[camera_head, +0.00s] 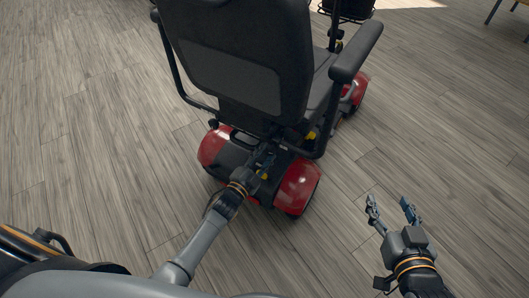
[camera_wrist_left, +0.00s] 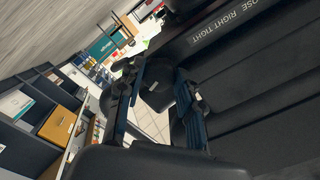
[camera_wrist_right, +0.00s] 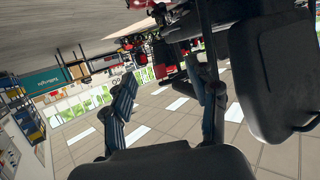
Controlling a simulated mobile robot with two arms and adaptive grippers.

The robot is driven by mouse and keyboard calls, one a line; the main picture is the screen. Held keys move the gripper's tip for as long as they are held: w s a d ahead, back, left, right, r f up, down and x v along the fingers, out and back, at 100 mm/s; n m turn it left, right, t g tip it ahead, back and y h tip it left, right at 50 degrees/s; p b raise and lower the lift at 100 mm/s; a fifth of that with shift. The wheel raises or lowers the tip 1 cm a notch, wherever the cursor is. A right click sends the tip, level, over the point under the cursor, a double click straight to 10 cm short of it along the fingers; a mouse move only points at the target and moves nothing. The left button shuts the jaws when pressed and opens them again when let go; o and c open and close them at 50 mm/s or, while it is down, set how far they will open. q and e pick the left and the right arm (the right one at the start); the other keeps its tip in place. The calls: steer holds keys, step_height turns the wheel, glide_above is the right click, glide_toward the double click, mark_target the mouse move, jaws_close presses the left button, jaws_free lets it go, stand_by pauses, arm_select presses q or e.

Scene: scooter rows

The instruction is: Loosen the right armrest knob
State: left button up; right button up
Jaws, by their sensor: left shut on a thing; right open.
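A mobility scooter with a black seat back (camera_head: 240,60) and red rear body (camera_head: 298,184) stands with its back to me. Its right armrest (camera_head: 356,52) is a black pad on a bent tube. My left gripper (camera_head: 266,158) reaches in below the seat back. In the left wrist view its fingers are shut on a dark rounded knob (camera_wrist_left: 158,94), beside a black bar (camera_wrist_left: 230,24) lettered "RIGHT TIGHT". The knob is hidden in the head view. My right gripper (camera_head: 388,206) is open and empty, to the right of the scooter, apart from it.
The wood-look floor (camera_head: 440,110) is clear around the scooter and my right gripper. A chair or table leg (camera_head: 493,12) shows at the top right. The left wrist view shows shelves (camera_wrist_left: 50,110) in the background.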

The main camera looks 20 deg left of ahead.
arm_select(q)
steer(key=shift+n+p, duration=0.35)
steer(key=shift+n, duration=0.85)
arm_select(e)
steer(key=shift+s+d+f+g+h, duration=0.2)
steer(key=shift+s+f+g, duration=0.2)
steer(key=shift+f, duration=0.2)
steer(key=shift+s+d+f+g+h, duration=0.1)
steer(key=shift+s+d+f+g, duration=0.1)
steer(key=shift+s+f+g, duration=0.3)
steer(key=shift+s+d+f+g+h, duration=0.1)
steer(key=shift+s+d+f+g, duration=0.15)
steer(key=shift+f, duration=0.4)
arm_select(q)
steer(key=o, duration=1.1)
steer(key=shift+o, duration=0.2)
steer(key=shift+s, duration=0.1)
arm_select(e)
steer(key=shift+a, duration=0.1)
arm_select(q)
steer(key=v, duration=1.1)
steer(key=shift+s+a, duration=0.2)
steer(key=shift+s, duration=0.2)
